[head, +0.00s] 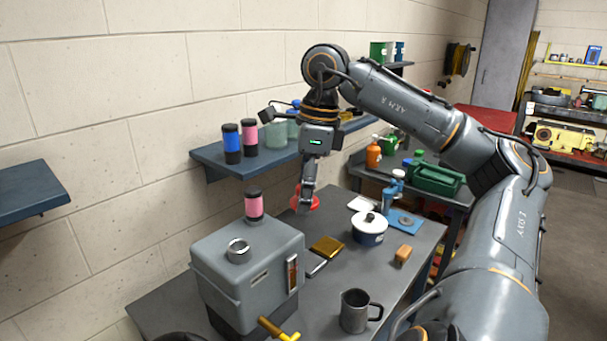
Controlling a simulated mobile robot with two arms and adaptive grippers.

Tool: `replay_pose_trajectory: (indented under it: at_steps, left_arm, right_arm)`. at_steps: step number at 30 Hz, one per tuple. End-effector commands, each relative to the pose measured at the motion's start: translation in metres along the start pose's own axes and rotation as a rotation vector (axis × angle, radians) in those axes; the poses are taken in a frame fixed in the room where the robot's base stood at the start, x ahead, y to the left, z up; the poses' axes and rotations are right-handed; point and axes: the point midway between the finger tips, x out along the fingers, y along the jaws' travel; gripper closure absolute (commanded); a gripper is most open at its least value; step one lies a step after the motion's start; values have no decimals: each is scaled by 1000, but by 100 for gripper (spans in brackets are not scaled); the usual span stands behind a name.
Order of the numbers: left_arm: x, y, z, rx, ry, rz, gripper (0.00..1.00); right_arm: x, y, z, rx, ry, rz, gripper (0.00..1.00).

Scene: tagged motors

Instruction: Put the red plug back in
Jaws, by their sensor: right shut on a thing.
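A grey motor housing (235,287) stands on the table at lower left. A metal ring-shaped neck (238,251) on its top appears open, with no plug in it. My right gripper (306,196) points down behind and to the right of the housing. It is shut on a round red piece, apparently the red plug (313,203), held higher than the table and apart from the neck. The fingers hide part of the red piece. A gauge strip (292,273) and a yellow tap (278,329) are on the housing's right and lower front. My left gripper is out of view.
A pink canister with a dark cap (254,206) stands at the housing's back edge. A lidded white-and-blue pot (369,229), a metal mug (355,311), a yellow-brown block (327,247) and a small orange block (403,254) stand to the right. A wall shelf (215,157) holds more canisters.

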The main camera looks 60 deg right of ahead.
Motion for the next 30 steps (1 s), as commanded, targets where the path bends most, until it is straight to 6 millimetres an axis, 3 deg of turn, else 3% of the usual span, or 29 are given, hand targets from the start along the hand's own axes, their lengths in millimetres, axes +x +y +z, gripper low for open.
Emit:
replay_pose_trajectory:
  at_steps: [3,11,15,24,30]
  left_arm:
    - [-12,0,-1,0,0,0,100]
    - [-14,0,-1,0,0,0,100]
    - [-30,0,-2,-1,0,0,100]
    - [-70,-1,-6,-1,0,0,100]
    - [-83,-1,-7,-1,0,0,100]
  right_arm:
    - [6,-5,6,4,-5,5,73]
    - [11,-8,11,8,-8,-3,73]
    - [16,-14,21,12,-2,-5,73]
    - [32,-14,84,-36,-5,4,73]
    - [37,-9,117,-71,-3,7,73]
